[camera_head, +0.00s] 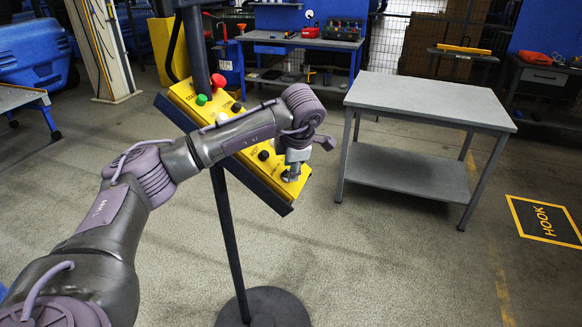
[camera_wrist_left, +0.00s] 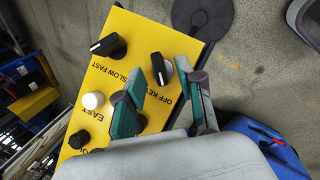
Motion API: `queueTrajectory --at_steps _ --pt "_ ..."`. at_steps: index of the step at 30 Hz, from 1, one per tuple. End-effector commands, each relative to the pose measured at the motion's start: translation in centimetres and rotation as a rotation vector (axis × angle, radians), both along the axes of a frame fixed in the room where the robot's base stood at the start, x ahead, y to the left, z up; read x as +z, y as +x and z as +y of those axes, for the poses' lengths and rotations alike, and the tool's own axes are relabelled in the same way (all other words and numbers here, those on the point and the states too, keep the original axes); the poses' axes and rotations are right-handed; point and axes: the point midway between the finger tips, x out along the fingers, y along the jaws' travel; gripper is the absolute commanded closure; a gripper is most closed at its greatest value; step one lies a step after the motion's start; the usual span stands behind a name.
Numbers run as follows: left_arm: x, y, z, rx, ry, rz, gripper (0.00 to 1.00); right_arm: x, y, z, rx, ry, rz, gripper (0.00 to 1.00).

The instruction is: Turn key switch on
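The yellow control panel (camera_head: 262,165) stands tilted on a dark post in the head view. It also fills much of the left wrist view (camera_wrist_left: 130,28). The key switch is a black knob (camera_wrist_left: 168,70) with a white mark, beside the "OFF KEY" lettering near the panel's edge. My left gripper (camera_head: 293,173) is over the lower right end of the panel. In the left wrist view its teal fingers (camera_wrist_left: 172,88) are apart and reach toward the key switch, with nothing visibly held. Whether they touch the knob cannot be told. My right gripper is not in view.
The panel also carries a slow/fast knob (camera_wrist_left: 108,46), a white button (camera_wrist_left: 93,100), a green button (camera_head: 201,99) and a red button (camera_head: 218,80). A grey table (camera_head: 430,100) stands to the right.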

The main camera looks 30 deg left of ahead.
Motion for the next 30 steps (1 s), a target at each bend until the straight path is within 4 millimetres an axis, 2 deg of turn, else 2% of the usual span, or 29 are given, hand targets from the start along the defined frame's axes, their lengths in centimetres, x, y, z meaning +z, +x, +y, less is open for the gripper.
queueTrajectory --at_steps 6,15,16,22,23,30 --pt "-1.8 0.6 0.6 0.001 0.0 0.0 0.62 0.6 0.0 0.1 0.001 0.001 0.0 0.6" --pt "-2.1 0.7 0.6 0.001 -0.001 -0.001 0.62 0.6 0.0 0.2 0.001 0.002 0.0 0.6" --pt "-2.1 0.6 0.6 0.001 -0.001 -0.001 0.64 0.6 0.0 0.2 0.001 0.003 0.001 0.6" --pt "-2.1 0.7 0.6 0.001 -0.001 -0.001 0.97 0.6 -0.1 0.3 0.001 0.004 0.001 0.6" --pt "-2.1 0.7 0.6 0.001 -0.001 -0.001 1.0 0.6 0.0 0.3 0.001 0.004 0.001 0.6" --pt "-2.1 0.7 0.7 -0.011 -0.003 0.008 1.0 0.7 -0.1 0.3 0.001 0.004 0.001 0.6"
